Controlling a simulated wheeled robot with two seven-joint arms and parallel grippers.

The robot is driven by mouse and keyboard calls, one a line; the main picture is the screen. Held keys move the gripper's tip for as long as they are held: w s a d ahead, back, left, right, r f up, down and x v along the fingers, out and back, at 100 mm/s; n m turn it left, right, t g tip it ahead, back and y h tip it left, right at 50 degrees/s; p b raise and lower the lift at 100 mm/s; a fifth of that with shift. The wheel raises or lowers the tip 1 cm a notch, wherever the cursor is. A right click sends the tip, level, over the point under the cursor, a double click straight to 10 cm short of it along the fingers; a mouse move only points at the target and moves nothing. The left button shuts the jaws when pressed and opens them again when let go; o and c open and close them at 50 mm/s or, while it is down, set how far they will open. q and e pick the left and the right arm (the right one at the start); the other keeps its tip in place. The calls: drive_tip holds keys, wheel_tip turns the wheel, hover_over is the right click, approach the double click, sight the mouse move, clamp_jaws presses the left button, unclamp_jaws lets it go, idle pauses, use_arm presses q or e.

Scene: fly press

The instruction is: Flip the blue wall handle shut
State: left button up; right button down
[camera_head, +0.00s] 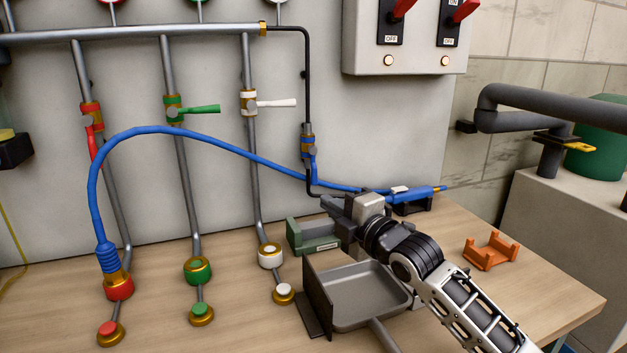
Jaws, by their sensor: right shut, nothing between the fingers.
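The blue wall handle (314,168) hangs from a blue and brass valve (307,140) on the thin black pipe. It points down, roughly along the pipe, and its lower end is near the blue hose. My right gripper (330,207) is shut and empty. In the picture it is just below and a little right of the handle, above the green holder. I cannot tell whether it touches the handle or the hose. My left gripper is out of view.
The blue hose (205,139) arches from the red fitting (118,289) to a blue nozzle (424,192). Red (93,145), green (205,109) and white (277,103) handles are on the left pipes. A green holder (300,236), grey pan (365,298) and orange holder (490,252) rest on the bench.

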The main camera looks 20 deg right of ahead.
sight(314, 166)
drive_tip(key=w, duration=1.1)
drive_tip(key=shift+w+d, duration=0.2)
drive_tip(key=shift+w, duration=0.15)
